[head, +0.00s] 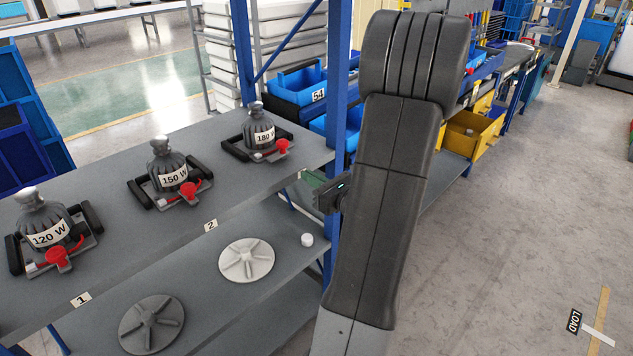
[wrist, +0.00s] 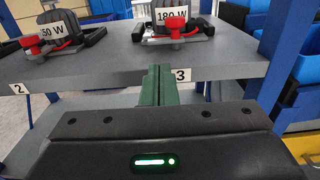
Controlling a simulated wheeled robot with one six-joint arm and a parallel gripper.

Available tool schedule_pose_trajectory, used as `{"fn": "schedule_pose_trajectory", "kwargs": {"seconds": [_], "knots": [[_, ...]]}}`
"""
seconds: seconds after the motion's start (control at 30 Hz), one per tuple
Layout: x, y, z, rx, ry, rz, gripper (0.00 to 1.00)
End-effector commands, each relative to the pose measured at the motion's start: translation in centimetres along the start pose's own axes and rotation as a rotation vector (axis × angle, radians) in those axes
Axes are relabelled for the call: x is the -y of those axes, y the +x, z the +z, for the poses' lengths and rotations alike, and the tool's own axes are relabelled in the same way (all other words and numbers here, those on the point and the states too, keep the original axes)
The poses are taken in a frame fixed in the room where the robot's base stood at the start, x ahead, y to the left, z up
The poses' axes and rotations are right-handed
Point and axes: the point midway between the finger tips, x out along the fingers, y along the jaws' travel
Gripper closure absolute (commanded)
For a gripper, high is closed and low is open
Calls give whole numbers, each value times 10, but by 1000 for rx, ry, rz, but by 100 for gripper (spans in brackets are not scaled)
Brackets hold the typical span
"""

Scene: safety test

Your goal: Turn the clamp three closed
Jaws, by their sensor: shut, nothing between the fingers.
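The clamp three (head: 278,149) is a red knob and lever at the front of the grey unit labelled 180 W (head: 258,130), the farthest unit on the upper shelf. The red lever of this clamp also shows in the wrist view (wrist: 175,32), lying across the front of the unit. Whether the clamp is open or closed is unclear. My gripper (wrist: 158,68) has green fingers pressed together and empty. They point at the shelf's front edge, left of the number 3 tag (wrist: 182,75), below and in front of the clamp. In the head view, my arm partly hides the gripper.
Similar units labelled 150 W (head: 174,178) and 120 W (head: 48,234) stand along the shelf (head: 125,240). A blue post (head: 338,80) rises at the shelf's right end. Two round discs and a white cap (head: 307,239) lie on the lower shelf. Floor at right is clear.

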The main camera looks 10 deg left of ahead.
Motion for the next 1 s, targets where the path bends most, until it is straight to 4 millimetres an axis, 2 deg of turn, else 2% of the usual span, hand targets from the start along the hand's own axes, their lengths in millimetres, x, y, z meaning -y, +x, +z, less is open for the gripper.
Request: {"fn": "schedule_pose_trajectory", "kwargs": {"seconds": [0.3, 0.5, 0.7, 1.0], "knots": [[-2, 61, 0, -1, 1, 5, 100], [-1, 87, 0, 0, 0, 3, 100], [0, 95, -1, -1, 1, 0, 100], [0, 95, 0, -1, 1, 0, 100]]}}
